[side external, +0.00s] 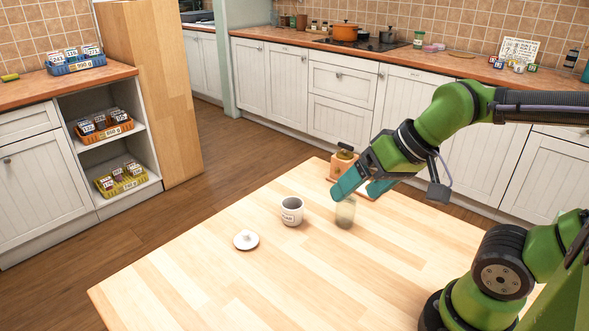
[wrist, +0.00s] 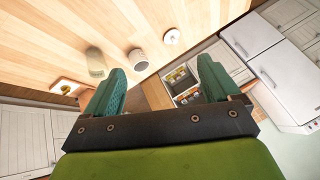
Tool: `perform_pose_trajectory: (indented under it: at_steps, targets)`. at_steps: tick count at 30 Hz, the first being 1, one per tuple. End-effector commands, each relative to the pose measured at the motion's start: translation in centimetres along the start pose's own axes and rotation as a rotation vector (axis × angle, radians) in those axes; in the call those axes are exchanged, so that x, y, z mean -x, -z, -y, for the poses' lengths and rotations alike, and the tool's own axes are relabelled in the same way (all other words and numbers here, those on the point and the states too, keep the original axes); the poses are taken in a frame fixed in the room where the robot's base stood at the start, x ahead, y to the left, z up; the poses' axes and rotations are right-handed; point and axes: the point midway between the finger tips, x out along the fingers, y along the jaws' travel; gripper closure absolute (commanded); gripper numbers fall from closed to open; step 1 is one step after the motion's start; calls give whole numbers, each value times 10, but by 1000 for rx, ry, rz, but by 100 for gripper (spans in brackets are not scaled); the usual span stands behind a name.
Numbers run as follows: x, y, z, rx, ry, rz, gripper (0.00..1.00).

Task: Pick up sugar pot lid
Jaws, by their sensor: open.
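The sugar pot lid (side external: 246,240) is a small white disc with a knob, lying on the wooden table to the left of the white sugar pot (side external: 291,211). The pot stands upright and uncovered, with dark lettering on its side. In the wrist view the lid (wrist: 171,36) is near the top, right of the pot (wrist: 138,59). My gripper (side external: 362,188) has teal fingers, open and empty, above the table's far side to the right of the pot and well apart from the lid. Both fingers show in the wrist view (wrist: 161,85).
A pale glass jar (side external: 345,212) stands right of the pot, just below my gripper in the picture. A wooden stand with a dark-topped jar (side external: 345,152) is behind the fingers. The front left of the wooden table (side external: 190,285) is clear.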

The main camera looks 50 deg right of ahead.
Motion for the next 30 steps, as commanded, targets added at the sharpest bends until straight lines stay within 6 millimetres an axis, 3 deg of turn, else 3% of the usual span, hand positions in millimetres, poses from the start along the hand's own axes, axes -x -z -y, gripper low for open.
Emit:
perform_pose_trajectory:
  at_steps: [8, 21, 24, 27, 30]
  targets:
    - [-52, 44, 31, 84, -66, 200, 11]
    - [-181, 114, 82, 292, -230, 415, 11]
    - [-194, 127, 89, 322, -254, 421, 11]
    - [-190, 140, 94, 335, -259, 405, 11]
    - [-193, 139, 91, 341, -265, 415, 11]
